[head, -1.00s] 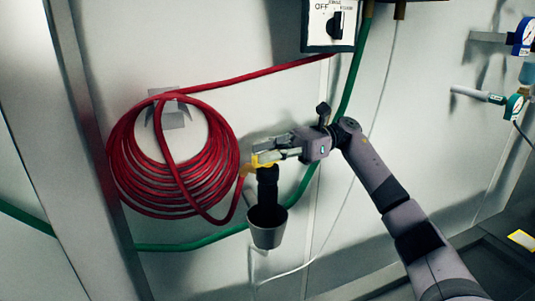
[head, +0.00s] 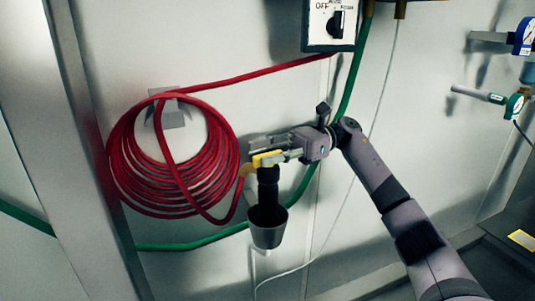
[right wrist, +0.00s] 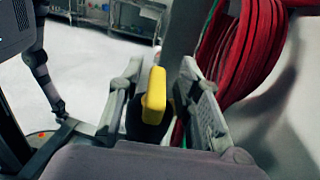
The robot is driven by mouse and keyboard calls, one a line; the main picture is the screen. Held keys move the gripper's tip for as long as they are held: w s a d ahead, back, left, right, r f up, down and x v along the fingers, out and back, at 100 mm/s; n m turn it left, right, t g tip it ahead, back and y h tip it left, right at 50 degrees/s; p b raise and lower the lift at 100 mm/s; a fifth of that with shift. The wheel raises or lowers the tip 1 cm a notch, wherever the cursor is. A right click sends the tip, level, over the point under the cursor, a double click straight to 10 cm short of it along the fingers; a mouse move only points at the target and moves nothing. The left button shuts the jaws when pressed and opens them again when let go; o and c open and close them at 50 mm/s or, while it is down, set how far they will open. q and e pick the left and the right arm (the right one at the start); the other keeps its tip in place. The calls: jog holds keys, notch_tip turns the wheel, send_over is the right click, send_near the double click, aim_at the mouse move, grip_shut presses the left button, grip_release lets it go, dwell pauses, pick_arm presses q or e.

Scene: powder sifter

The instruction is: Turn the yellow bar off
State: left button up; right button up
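The yellow bar (head: 268,159) sits on top of a black fitting (head: 267,183), above a grey cup-shaped nozzle (head: 267,227) in front of the wall. It also shows in the right wrist view (right wrist: 154,97). My right gripper (head: 262,152) is at the bar, with its fingers reaching left. In the right wrist view the bar lies between the two fingers, nearer the left one, with a gap to the right one. The fingers are apart and not closed on it.
A coiled red hose (head: 172,165) hangs on a wall bracket just left of the bar. A green hose (head: 190,246) runs behind the nozzle. A switch box (head: 330,25) marked OFF is above.

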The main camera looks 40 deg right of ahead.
jog(key=d, duration=1.2)
jog(key=shift+s, duration=0.45)
jog(key=shift+o, duration=0.2)
